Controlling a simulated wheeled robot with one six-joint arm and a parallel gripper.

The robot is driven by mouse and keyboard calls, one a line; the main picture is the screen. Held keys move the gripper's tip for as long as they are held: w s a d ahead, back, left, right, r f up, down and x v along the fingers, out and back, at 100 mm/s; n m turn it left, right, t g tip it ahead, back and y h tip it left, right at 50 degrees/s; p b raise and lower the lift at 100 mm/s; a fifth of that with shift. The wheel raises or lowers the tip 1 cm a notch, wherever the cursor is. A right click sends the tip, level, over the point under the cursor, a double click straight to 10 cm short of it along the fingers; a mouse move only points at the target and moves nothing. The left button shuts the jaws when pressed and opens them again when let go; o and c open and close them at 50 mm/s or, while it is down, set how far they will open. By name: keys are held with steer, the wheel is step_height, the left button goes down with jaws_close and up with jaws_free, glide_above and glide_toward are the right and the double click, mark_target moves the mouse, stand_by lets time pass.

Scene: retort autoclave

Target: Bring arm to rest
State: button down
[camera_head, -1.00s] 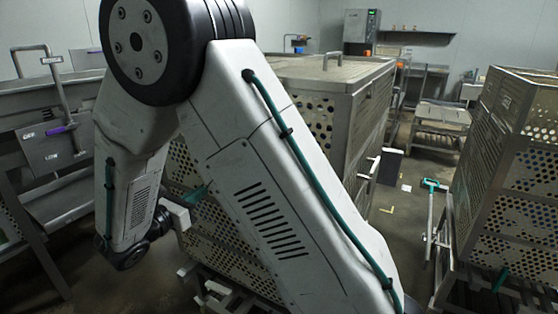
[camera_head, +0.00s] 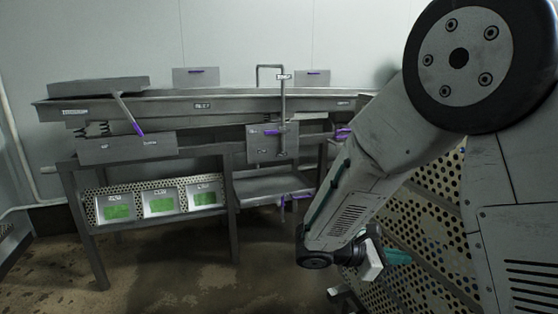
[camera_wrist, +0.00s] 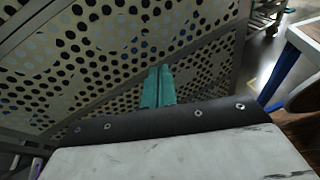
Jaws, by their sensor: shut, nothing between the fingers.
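My arm fills the right side of the head view, folded at a large black joint, with its forearm hanging down to the wrist. My gripper (camera_head: 398,257) has teal fingers closed together and empty, pointing right toward a perforated metal basket wall (camera_head: 425,275). In the wrist view the teal fingers (camera_wrist: 158,88) are side by side in front of the perforated wall (camera_wrist: 95,50). I cannot tell how wide the gap to the wall is.
A steel workbench (camera_head: 180,105) with handles and labelled panels runs along the back wall. The wet floor (camera_head: 200,265) in front of the bench is clear. A blue-edged white object (camera_wrist: 305,42) shows at right in the wrist view.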

steer(key=s+r+m+y, duration=0.3)
steer(key=s+m+y, duration=0.2)
steer(key=s, duration=0.3)
steer(key=s+a+r+m+y, duration=0.1)
steer(key=s+r+m+y, duration=0.3)
steer(key=s, duration=0.4)
steer(key=s+r+m+y, duration=0.4)
steer(key=s+m+y, duration=0.2)
steer(key=s+m, duration=0.1)
steer(key=shift+s+a+m+t, duration=0.25)
steer(key=shift+s+m+t, duration=0.05)
steer(key=shift+s+m, duration=0.1)
